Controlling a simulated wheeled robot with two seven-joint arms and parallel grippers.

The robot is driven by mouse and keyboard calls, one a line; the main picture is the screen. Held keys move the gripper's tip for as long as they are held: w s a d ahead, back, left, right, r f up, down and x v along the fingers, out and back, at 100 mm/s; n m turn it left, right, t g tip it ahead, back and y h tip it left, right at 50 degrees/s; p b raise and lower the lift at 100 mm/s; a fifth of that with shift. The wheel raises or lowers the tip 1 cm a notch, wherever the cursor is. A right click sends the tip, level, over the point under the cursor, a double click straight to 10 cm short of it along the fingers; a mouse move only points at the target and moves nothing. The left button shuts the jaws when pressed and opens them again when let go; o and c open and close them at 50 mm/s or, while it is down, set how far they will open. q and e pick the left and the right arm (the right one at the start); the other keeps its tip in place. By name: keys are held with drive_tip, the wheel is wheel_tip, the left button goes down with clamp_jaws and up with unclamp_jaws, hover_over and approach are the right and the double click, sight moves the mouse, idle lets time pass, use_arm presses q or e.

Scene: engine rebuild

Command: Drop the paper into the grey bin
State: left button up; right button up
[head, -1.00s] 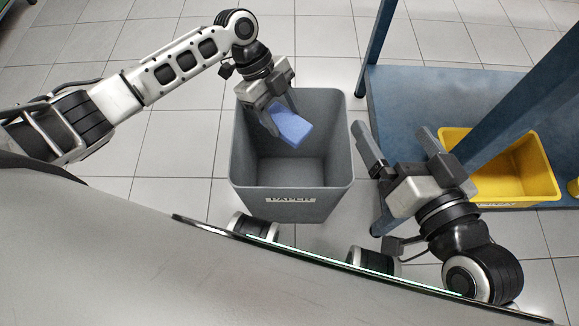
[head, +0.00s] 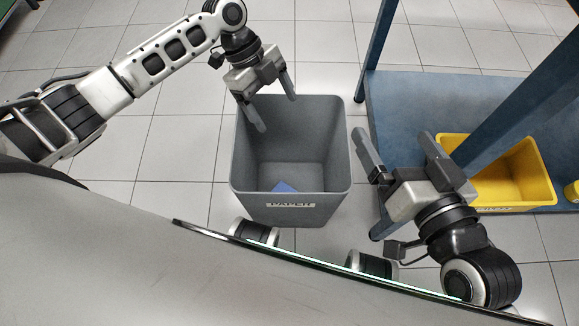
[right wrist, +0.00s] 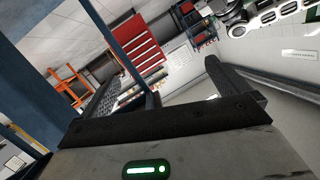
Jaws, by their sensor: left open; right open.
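The grey bin (head: 337,150) stands on the tiled floor in the middle of the head view, with a label reading PAPER on its front. The blue paper (head: 284,187) lies inside at the bottom, partly hidden by the front wall. My left gripper (head: 277,113) is open and empty above the bin's back left rim. My right gripper (head: 397,148) is open and empty to the right of the bin, in front of the blue shelf. Its spread fingers also show in the right wrist view (right wrist: 157,85).
A yellow bin (head: 545,170) sits on the blue shelf (head: 400,105), whose posts rise on the right. A red drawer cabinet (right wrist: 137,48) shows in the right wrist view. The floor left of the grey bin is clear.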

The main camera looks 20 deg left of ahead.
use_arm(q)
drive_tip(key=p+v, duration=0.2)
drive_tip(key=v, duration=0.9)
drive_tip(key=shift+r+p, duration=0.3)
drive_tip(key=shift+p, duration=0.1)
use_arm(e)
drive_tip(key=f, duration=0.1)
drive_tip(key=g+h, duration=0.1)
drive_tip(key=d+f, duration=0.1)
drive_tip(key=shift+s+d+f+n+g, duration=0.1)
drive_tip(key=shift+s+f+n+g, duration=0.2)
drive_tip(key=shift+s+f+n, duration=0.1)
use_arm(q)
drive_tip(key=shift+a, duration=0.1)
use_arm(e)
drive_tip(key=shift+w+r, duration=0.25)
drive_tip(key=shift+w, duration=0.05)
